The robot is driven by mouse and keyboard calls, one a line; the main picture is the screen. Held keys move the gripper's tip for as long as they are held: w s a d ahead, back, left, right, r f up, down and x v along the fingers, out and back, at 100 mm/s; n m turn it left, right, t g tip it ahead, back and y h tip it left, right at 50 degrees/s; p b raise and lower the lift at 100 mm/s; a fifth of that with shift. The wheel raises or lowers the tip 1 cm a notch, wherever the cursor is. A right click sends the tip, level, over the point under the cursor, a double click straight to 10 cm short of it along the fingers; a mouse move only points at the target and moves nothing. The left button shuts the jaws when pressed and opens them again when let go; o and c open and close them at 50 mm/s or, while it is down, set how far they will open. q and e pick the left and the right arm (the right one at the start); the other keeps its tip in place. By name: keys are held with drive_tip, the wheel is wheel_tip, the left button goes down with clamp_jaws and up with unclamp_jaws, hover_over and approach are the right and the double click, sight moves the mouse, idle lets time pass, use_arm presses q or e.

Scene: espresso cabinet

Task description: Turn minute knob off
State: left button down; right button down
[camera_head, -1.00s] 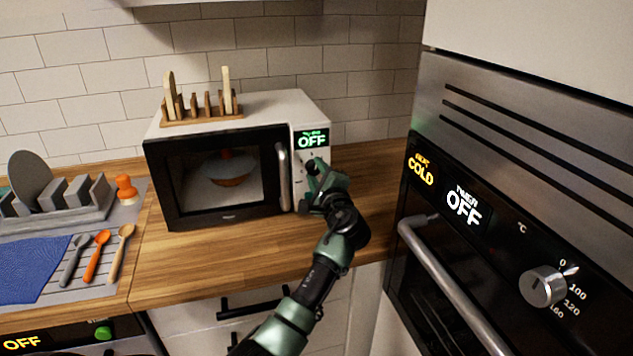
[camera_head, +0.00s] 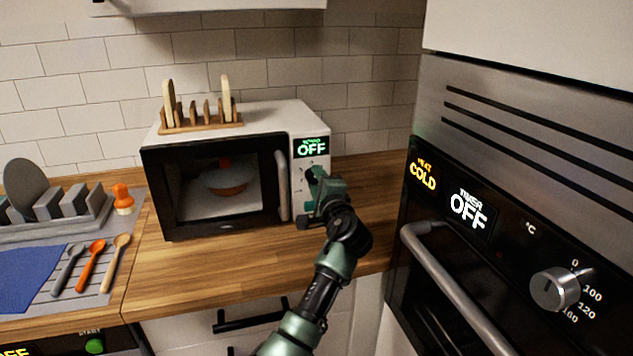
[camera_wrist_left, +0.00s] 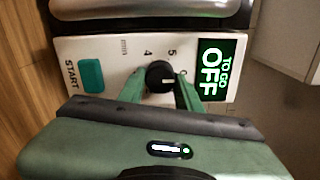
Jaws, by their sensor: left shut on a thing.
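The microwave (camera_head: 220,185) stands on the wooden counter, with its control panel on the right side. Its display (camera_head: 311,148) reads OFF in green; in the left wrist view the display (camera_wrist_left: 215,70) reads TO GO OFF. The black minute knob (camera_wrist_left: 160,71) sits beside the printed numbers 4 and 5, and its pale mark points toward the display. My left gripper (camera_head: 316,184) is at the panel. In the left wrist view its green fingers (camera_wrist_left: 160,88) are shut on the knob, one on each side. In the head view the gripper hides the knob. My right gripper is not in view.
A teal START button (camera_wrist_left: 92,75) is on the same panel. The oven (camera_head: 530,200) with its handle stands close on the right. A wooden rack (camera_head: 200,125) sits on top of the microwave. Spoons (camera_head: 92,265) and a dish rack (camera_head: 60,220) lie to the left.

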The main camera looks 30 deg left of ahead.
use_arm(q)
drive_tip(key=c, duration=1)
unclamp_jaws()
drive_tip(key=shift+o, duration=0.2)
drive_tip(key=b+v, duration=0.1)
drive_tip(key=v, duration=0.6)
drive_tip(key=shift+s+d, duration=0.25)
drive_tip(key=shift+f, duration=0.1)
